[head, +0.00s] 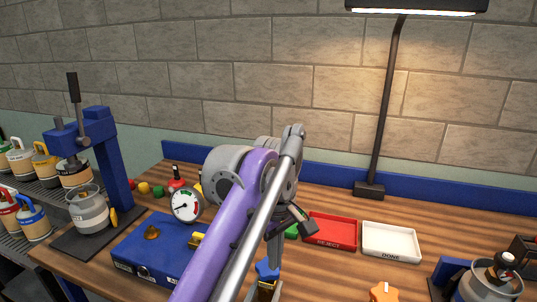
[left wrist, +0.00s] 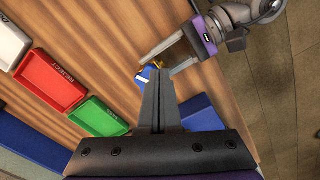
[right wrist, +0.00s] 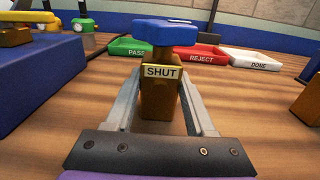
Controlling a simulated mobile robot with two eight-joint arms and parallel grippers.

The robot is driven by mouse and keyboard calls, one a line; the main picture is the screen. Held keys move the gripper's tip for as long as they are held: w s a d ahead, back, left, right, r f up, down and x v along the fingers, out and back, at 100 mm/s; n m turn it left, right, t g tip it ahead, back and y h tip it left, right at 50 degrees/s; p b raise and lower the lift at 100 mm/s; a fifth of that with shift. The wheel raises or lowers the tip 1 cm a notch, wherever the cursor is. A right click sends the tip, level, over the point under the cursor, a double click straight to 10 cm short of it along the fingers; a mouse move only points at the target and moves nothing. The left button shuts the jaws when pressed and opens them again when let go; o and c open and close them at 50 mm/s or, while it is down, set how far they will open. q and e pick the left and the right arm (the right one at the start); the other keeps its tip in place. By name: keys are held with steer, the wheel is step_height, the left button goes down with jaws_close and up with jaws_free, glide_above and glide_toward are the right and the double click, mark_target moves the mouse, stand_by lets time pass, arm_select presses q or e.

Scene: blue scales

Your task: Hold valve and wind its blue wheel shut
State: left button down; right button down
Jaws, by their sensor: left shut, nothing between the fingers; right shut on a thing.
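The valve has a brass-brown body (right wrist: 158,98) with a SHUT label and a blue wheel (right wrist: 178,32) on top. It stands upright at the table's front in the right wrist view. My right gripper (right wrist: 160,108) has its fingers on both sides of the body. The left wrist view shows this gripper (left wrist: 178,58) and the blue wheel (left wrist: 146,76). My left gripper (left wrist: 158,72) is shut and empty, its tips right beside the wheel; I cannot tell if they touch. In the head view the wheel (head: 267,267) shows below my left arm, which hides much of the middle.
A green PASS tray (right wrist: 130,47), red REJECT tray (head: 331,231) and white DONE tray (head: 391,241) lie behind the valve. A blue box (head: 140,255) with a gauge (head: 186,205) is left.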

mark_target(273, 274)
arm_select(q)
step_height(273, 274, down, 6)
steer(key=w+d, duration=0.2)
steer(key=shift+w+d, duration=0.3)
steer(key=shift+d, duration=0.1)
stand_by(0.5)
steer(key=shift+w+a, duration=0.15)
steer(key=shift+a, duration=0.15)
stand_by(0.7)
steer(key=shift+s+a, duration=0.15)
steer(key=shift+s, duration=0.05)
steer(key=shift+s+a, duration=0.5)
steer(key=shift+s, duration=0.05)
steer(key=shift+s+a, duration=0.2)
steer(key=shift+a, duration=0.45)
stand_by(0.4)
steer(key=shift+s, duration=0.2)
